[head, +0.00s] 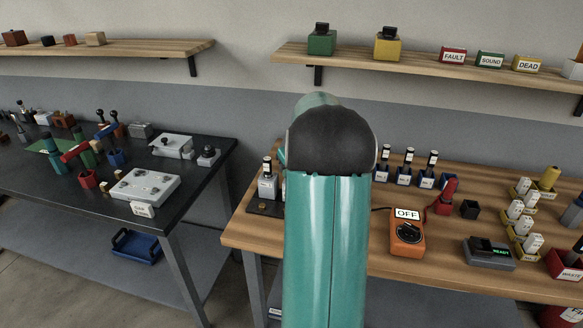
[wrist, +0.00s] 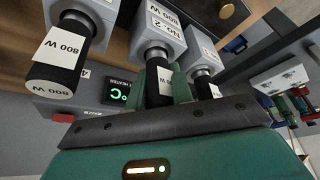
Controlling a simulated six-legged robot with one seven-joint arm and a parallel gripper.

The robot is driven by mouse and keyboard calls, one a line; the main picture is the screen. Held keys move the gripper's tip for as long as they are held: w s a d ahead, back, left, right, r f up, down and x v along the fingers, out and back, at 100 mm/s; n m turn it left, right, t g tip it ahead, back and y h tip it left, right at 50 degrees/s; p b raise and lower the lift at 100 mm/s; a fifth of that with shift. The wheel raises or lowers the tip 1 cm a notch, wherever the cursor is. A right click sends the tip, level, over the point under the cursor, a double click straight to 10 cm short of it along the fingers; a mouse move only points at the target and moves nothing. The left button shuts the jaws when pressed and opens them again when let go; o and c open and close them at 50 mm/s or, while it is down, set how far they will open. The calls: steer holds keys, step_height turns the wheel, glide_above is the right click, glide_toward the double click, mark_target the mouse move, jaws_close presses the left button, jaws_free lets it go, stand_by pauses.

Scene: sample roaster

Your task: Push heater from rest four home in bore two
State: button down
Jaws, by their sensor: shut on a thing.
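In the wrist view, three grey blocks each hold a black heater with a white label. My gripper (wrist: 160,88) has its teal fingers closed around the middle heater (wrist: 157,72), at the block labelled No. 2 (wrist: 158,45). That heater is in line with the block; how deep it sits I cannot tell. A left heater (wrist: 57,75) marked 800 W and a right heater (wrist: 203,82) stand either side. In the head view my teal arm hides the gripper and most of the blocks; one block with a heater (head: 267,184) shows at left. Blue rests (head: 404,180) with black heaters stand right of the arm.
A dark display (wrist: 118,95) with green characters is behind the heaters. An orange switch box (head: 407,238) reads OFF. A red tool (head: 447,196), a READY device (head: 488,252) and yellow trays (head: 522,190) occupy the right. A dark bench (head: 110,190) stands left across a gap.

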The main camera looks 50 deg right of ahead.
steer(key=shift+f, duration=0.15)
steer(key=c, duration=1.1)
jaws_free()
steer(key=shift+c, duration=0.2)
steer(key=v, duration=1.4)
steer(key=shift+d, duration=0.1)
